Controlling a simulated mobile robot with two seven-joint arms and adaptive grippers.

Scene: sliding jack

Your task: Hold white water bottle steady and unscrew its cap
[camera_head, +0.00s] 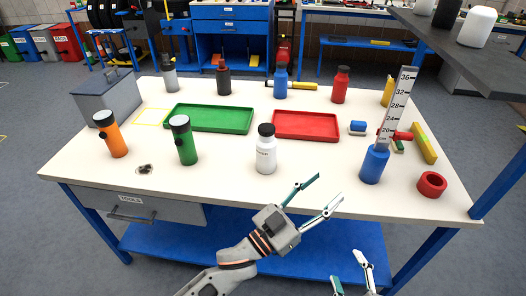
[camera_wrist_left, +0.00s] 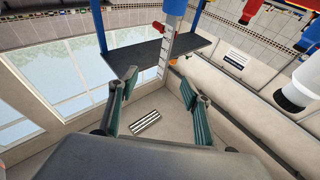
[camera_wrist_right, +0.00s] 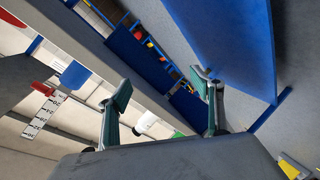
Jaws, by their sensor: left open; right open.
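The white water bottle (camera_head: 265,156) stands upright on the table near its front middle. Its black cap (camera_head: 266,130) is on top. In the left wrist view the bottle (camera_wrist_left: 299,88) shows upside down at the right edge, outside the fingers. My right gripper (camera_head: 349,271) is open and empty, low at the bottom of the head view. In the right wrist view a white bottle (camera_wrist_right: 146,121) shows beyond the fingers.
Green (camera_head: 209,118) and red (camera_head: 305,124) trays lie behind. A grey shelf (camera_head: 470,55) overhangs at right. The table front beside the bottle is clear.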

